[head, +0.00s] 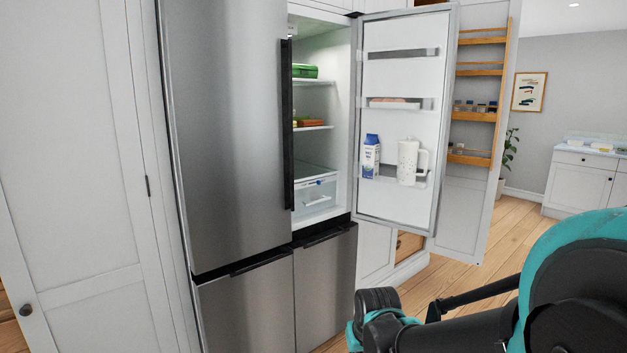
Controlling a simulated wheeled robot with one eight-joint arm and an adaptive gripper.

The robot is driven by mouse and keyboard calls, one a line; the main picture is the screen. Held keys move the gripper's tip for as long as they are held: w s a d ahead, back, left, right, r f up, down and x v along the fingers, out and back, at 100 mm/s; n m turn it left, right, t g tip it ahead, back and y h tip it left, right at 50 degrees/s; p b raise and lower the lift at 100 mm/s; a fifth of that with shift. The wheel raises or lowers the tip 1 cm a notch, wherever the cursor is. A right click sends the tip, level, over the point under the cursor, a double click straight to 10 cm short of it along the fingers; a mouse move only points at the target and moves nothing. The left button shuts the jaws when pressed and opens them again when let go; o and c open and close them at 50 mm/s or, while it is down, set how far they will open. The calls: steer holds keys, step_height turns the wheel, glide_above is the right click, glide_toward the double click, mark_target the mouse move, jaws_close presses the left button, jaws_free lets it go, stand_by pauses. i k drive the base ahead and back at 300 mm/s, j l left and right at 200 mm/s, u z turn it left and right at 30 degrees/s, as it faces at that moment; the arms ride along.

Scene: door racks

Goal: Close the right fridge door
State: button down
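The right fridge door (400,75) stands wide open, swung out to the right with its white inner face toward me. Its shelves hold a blue and white carton (371,156), a white jug (408,161) and a low item on the middle shelf. The fridge interior (316,150) is exposed, with green and orange items on its shelves and a clear drawer at the bottom. The left fridge door (225,120) is shut. Parts of my teal and black arm show at the lower right, in front of and below the open door; I see no gripper fingers.
A cabinet door with wooden spice racks (480,70) stands open behind the fridge door. White cabinets flank the fridge. Wooden floor (508,240) is clear at the right, toward a far counter (580,180) and a plant.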

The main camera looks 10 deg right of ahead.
mark_target(409, 54)
steer(key=z, duration=1.05)
steer(key=i+z, duration=0.4)
steer(key=i, duration=2.1)
steer(key=i+l, duration=0.15)
steer(key=i, duration=1.1)
steer(key=i+u, duration=0.1)
steer(key=i, duration=1.1)
steer(key=u, duration=0.45)
steer(key=i+l+u, duration=0.1)
steer(key=u, duration=0.75)
steer(key=i+l+u, duration=0.1)
steer(key=u, duration=2.3)
